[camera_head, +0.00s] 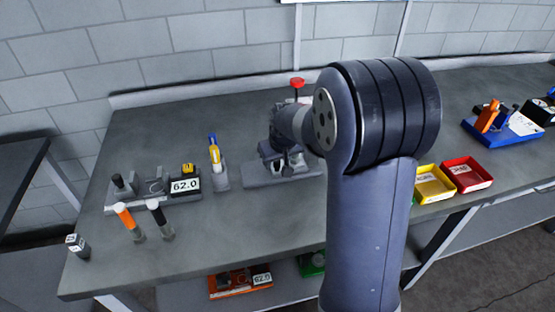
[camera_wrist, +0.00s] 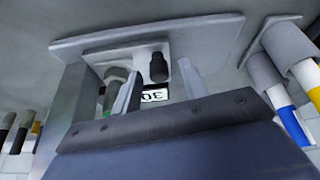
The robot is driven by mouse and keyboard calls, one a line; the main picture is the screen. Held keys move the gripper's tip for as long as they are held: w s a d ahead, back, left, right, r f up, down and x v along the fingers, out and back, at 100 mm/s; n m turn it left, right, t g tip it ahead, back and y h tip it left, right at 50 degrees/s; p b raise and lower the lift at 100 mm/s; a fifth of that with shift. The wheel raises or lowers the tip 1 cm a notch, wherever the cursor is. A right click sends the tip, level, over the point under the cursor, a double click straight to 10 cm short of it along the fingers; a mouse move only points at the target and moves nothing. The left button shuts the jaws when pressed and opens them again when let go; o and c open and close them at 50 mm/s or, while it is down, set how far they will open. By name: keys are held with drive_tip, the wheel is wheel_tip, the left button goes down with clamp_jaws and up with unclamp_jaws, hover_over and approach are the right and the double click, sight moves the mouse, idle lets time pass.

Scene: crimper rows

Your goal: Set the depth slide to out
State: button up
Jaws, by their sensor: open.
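A grey crimper fixture with a red knob (camera_head: 297,83) on top stands at mid-table in the head view, partly hidden by my arm. Its grey base plate (camera_head: 255,176) shows. In the wrist view, the fixture's pale plate (camera_wrist: 205,37) fills the top, with a black knob (camera_wrist: 158,68) and a white label (camera_wrist: 154,96) reading upside down. I cannot tell for sure which part is the depth slide. My gripper (camera_wrist: 158,85) is open at the fixture, its fingers appearing on either side of the black knob; contact cannot be told. It also shows small in the head view (camera_head: 284,166).
Left of the fixture stand a blue-and-yellow tool (camera_head: 215,155) in a holder, a block with a 62.0 label (camera_head: 185,185), and orange (camera_head: 126,218) and black-handled tools (camera_head: 158,218). Yellow (camera_head: 433,184) and red bins (camera_head: 467,175) lie right of my arm. The front left tabletop is mostly clear.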

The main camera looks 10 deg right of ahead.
drive_tip(key=shift+c, duration=0.4)
clamp_jaws()
drive_tip(key=shift+a, duration=0.1)
drive_tip(key=shift+a, duration=4.3)
drive_tip(key=shift+o, duration=0.4)
unclamp_jaws()
drive_tip(key=shift+a, duration=0.15)
